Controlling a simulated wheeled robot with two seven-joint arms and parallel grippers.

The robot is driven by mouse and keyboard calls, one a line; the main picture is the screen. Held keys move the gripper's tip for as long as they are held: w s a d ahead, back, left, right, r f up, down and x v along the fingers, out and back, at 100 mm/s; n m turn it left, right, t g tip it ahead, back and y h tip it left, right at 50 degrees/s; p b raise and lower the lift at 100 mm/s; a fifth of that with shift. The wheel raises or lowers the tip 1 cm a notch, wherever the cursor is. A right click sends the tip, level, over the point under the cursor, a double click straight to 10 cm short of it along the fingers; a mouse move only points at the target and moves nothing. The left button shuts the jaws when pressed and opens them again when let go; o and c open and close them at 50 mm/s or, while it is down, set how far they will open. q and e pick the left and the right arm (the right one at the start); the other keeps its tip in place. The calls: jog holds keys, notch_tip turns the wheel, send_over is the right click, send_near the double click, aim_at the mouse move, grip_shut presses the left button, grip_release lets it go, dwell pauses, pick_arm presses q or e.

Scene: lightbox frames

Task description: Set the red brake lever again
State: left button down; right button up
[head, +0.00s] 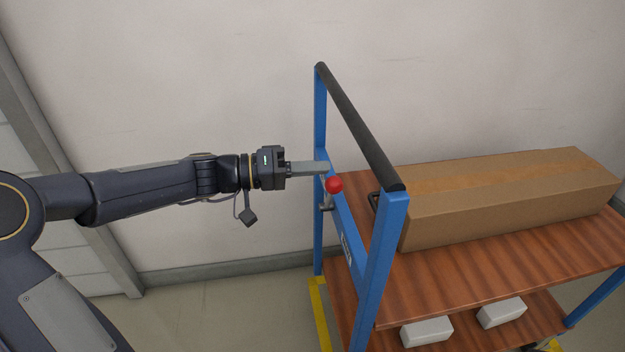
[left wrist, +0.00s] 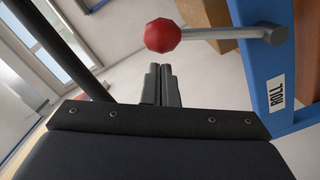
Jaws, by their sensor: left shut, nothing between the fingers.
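The brake lever has a round red knob (head: 334,185) on a short grey rod, mounted on the blue end frame of a trolley. In the left wrist view the knob (left wrist: 163,35) stands to the left of the grey pivot (left wrist: 275,33), with the rod (left wrist: 225,33) between them. My left gripper (head: 325,167) is shut and empty, its fingertips close to the knob. In the left wrist view the closed fingers (left wrist: 160,72) point toward the knob, with a small visible gap. Whether they touch it in depth, I cannot tell. My right gripper is not in view.
The blue end frame (head: 374,285) carries a black push bar (head: 360,130) above the lever. A label (left wrist: 276,95) reading "ROLL" is on the frame. A cardboard box (head: 500,205) lies on the wooden top shelf (head: 450,282); white boxes (head: 427,331) sit below. Floor left of the trolley is clear.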

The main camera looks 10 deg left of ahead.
pick_arm(q)
jog(key=shift+s+d+f+m+b, duration=0.1)
jog(key=shift+s+d+m+b, duration=0.1)
jog(key=shift+s+m+b, duration=0.5)
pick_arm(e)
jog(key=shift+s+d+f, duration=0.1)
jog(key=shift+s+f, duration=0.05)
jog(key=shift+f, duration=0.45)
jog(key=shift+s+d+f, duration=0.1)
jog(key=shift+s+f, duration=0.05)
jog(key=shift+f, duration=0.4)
pick_arm(q)
jog(key=shift+w, duration=0.1)
